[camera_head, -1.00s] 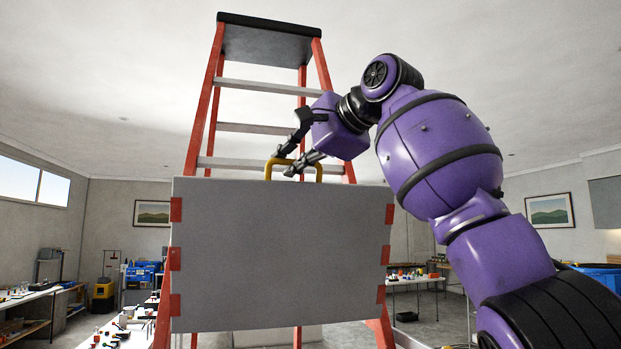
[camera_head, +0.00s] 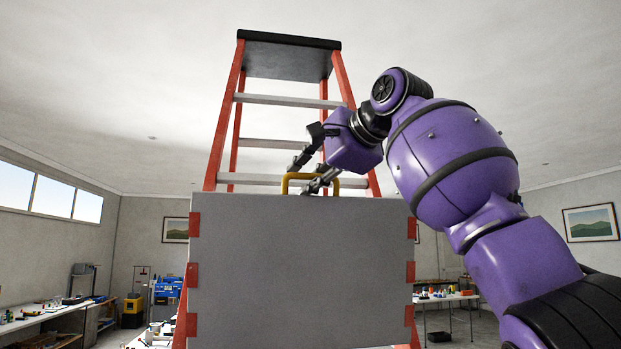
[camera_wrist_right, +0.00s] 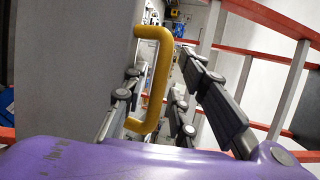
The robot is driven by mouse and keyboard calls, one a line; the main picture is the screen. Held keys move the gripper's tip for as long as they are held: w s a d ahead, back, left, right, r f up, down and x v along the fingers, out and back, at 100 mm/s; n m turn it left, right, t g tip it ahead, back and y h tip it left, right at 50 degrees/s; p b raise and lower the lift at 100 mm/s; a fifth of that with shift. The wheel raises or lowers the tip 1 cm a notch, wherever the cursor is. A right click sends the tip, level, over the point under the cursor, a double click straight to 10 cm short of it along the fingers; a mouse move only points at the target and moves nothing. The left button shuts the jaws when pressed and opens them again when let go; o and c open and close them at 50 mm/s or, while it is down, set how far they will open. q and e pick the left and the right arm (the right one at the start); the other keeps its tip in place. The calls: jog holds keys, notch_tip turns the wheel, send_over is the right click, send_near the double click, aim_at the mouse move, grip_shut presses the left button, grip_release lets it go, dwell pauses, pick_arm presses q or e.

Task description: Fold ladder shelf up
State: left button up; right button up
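In the right wrist view the fingers are spread apart, one on the panel side of the yellow handle (camera_wrist_right: 160,85) and the other well out on the ladder side. I cannot tell whether a finger touches the handle. My left gripper is not in view.
The ladder's grey steps and black-edged top (camera_head: 289,58) rise behind the panel. A cluttered workbench (camera_head: 50,318) stands at the lower left, and another table (camera_head: 445,298) at the right behind my right arm. The air above the panel's left side is clear.

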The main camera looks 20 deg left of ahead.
jog(key=shift+s+d, duration=0.15)
jog(key=v, duration=1.1)
jog(key=shift+d+r, duration=0.2)
jog(key=shift+d, duration=0.15)
